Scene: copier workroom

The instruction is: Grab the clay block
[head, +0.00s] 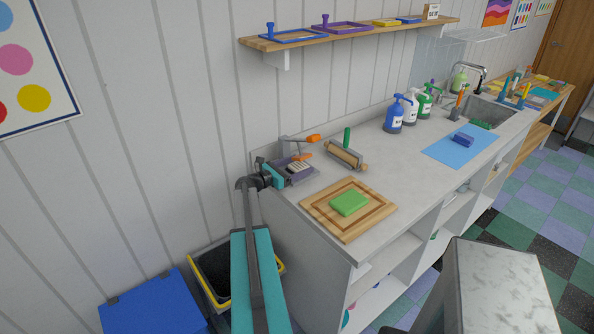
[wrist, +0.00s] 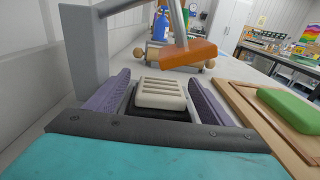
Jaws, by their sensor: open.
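The green block (head: 349,203), which looks like the clay block, lies flat on a wooden board (head: 318,212) at the near end of the counter. It also shows at the right edge of the wrist view (wrist: 290,108). My gripper (head: 293,169) is at the counter's left end, behind and left of the board and apart from the green block. In the wrist view its jaws (wrist: 160,86) are open. A pale ridged block (wrist: 161,94) on a dark base shows between them; I cannot tell whether they touch it.
A grey stand with an orange lever (wrist: 188,53) rises close beside my gripper. A roller with a green handle (head: 346,154) lies behind the board. Pump bottles (head: 394,116) and a blue mat (head: 440,151) with a blue block are farther along. Bare counter lies between roller and mat.

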